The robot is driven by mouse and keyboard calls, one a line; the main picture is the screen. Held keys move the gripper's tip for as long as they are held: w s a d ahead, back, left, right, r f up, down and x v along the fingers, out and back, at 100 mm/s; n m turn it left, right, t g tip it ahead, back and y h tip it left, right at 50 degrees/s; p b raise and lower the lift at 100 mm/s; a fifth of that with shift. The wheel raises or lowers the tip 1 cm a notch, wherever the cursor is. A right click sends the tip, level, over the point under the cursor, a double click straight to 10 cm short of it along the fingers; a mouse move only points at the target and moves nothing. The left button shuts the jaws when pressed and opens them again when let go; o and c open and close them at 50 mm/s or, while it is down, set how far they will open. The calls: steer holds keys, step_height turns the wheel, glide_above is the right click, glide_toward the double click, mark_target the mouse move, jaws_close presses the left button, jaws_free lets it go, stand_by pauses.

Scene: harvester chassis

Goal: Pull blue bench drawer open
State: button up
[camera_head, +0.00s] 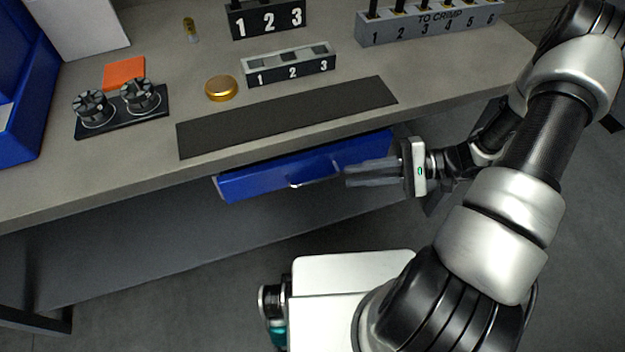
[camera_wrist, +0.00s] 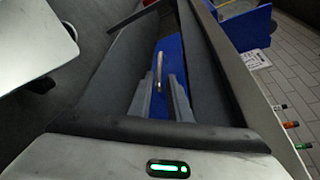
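The blue bench drawer (camera_head: 262,178) sits under the front edge of the workbench, its front face close beneath the bench top. I cannot tell whether it is fully shut. It has a small metal bar handle (camera_head: 301,185). My gripper (camera_head: 347,175) is in front of the drawer, to the right of the handle in the head view, fingers pointing toward it and apart from it. In the wrist view the blue drawer front (camera_wrist: 173,55) and the upright handle (camera_wrist: 159,72) show between and beyond the fingers of my gripper (camera_wrist: 163,92). The fingers are spread and empty.
The grey bench top (camera_head: 215,60) overhangs the drawer. On it are a dark mat (camera_head: 290,115), a gold disc (camera_head: 221,88), numbered holders (camera_head: 290,68) and a black plate with two knobbed parts (camera_head: 122,112). Below the drawer is a grey shelf (camera_head: 150,245).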

mark_target(319, 180)
steer(key=b+x, duration=0.1)
steer(key=x, duration=1)
steer(key=shift+f, duration=0.1)
jaws_close()
